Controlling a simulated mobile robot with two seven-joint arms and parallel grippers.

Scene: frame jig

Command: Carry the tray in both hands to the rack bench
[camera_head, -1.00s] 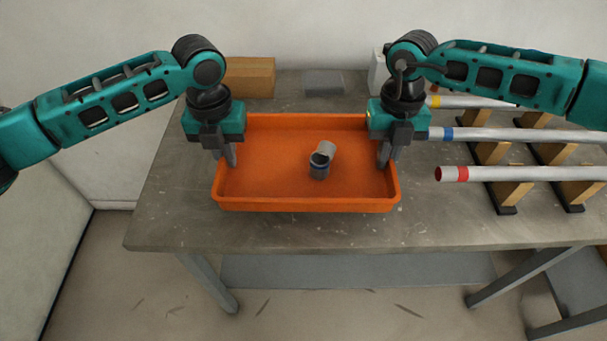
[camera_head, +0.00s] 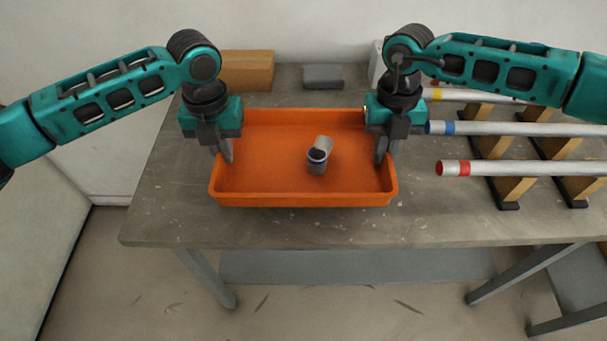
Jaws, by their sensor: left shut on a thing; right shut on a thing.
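The orange tray (camera_head: 300,199) is level at the middle of the grey bench, with a dark shadow under its front edge. It holds a small grey pipe fitting (camera_head: 318,160) with a dark band around its opening. My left gripper (camera_head: 226,152) is shut on the tray's left wall. My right gripper (camera_head: 382,151) is shut on the tray's right wall. The inner fingers show inside the tray; the outer fingers are mostly hidden. I cannot tell for sure whether the tray touches the bench top.
Metal tubes with yellow, blue (camera_head: 450,128) and red (camera_head: 462,168) bands lie on wooden supports (camera_head: 514,188) close to the tray's right. A cardboard box (camera_head: 247,70) and a grey block (camera_head: 322,76) stand behind. The bench top (camera_head: 165,215) is clear at left and front.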

